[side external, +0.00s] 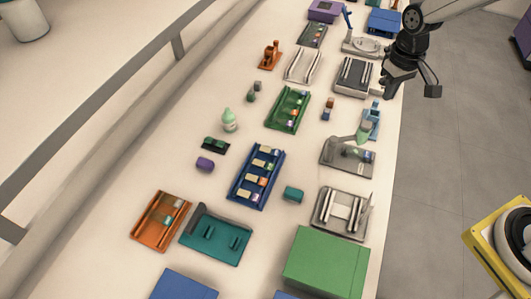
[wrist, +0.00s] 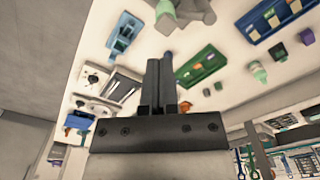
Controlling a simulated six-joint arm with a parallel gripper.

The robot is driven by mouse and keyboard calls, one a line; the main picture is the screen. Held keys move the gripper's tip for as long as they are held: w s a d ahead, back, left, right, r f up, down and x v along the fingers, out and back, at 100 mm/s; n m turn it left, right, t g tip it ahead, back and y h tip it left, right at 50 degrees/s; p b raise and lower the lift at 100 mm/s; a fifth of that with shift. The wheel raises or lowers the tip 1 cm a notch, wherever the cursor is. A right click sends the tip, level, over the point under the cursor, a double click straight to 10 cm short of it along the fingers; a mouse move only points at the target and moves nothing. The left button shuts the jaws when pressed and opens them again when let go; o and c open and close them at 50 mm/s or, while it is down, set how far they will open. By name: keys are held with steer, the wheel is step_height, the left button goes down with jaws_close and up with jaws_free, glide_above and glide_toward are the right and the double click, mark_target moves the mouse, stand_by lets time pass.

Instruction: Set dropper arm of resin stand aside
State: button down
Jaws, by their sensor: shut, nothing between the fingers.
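The resin stand (side external: 340,160) is a grey tray-like base near the table's right side in the side view. Its dropper arm (side external: 345,139) is a pale bar reaching over the base, with a green dropper (side external: 363,136) at its right end. The stand (wrist: 197,12) also shows at the top of the wrist view, partly cut off, with a green part (wrist: 166,8) beside it. My gripper (side external: 388,89) is shut and empty near the table's right edge, farther up the table than the stand and apart from it. Its dark fingers (wrist: 158,68) are together in the wrist view.
A blue holder (side external: 372,118) stands just behind the resin stand. A grey slatted unit (side external: 345,80) is close to my gripper. A green tray (side external: 275,118) and blue rack (side external: 240,190) lie to the left. A grey tray with rollers (side external: 325,221) and green box (side external: 325,262) are nearer the camera.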

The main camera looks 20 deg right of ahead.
mark_target(349, 138)
steer(key=w+f+g, duration=0.2)
steer(key=w, duration=0.5)
steer(key=w+f+g, duration=0.2)
steer(key=w+f, duration=0.1)
steer(key=w, duration=0.4)
steer(key=shift+a+f+g, duration=0.25)
steer(key=shift+f+g, duration=0.05)
steer(key=shift+f, duration=0.05)
steer(key=shift+f, duration=0.1)
steer(key=s+f, duration=0.7)
steer(key=f, duration=0.2)
steer(key=shift+s, duration=0.35)
stand_by(0.5)
